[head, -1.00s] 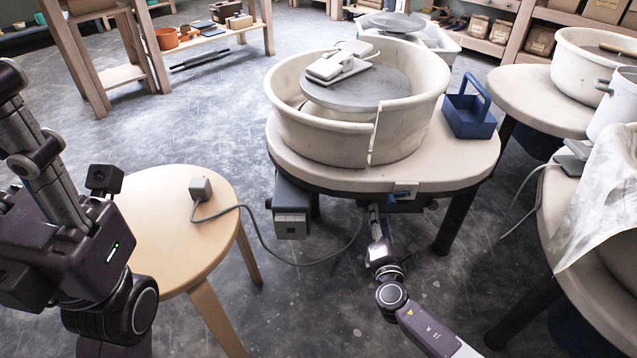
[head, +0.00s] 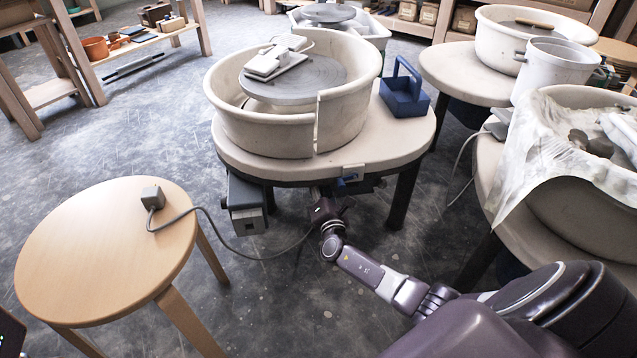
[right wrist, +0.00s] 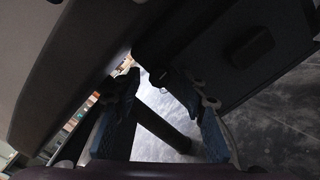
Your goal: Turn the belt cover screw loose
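The pottery wheel has a cream tabletop (head: 385,140), with a dark underside. My right gripper (head: 325,196) reaches up beneath its front edge in the head view; its fingertips are hidden there. In the right wrist view its two fingers (right wrist: 150,85) stand apart with floor and a dark leg showing between them. A dark panel with a raised block (right wrist: 252,46) lies at the upper right of that view. I cannot make out the belt cover screw for certain. My left gripper is out of view.
A grey box (head: 246,205) hangs under the wheel's left side. A cable runs from a grey plug (head: 152,197) on the round wooden stool (head: 95,250) towards the wheel's underside. A splash pan (head: 345,105) and blue caddy (head: 404,95) stand on top. Other wheels stand at right.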

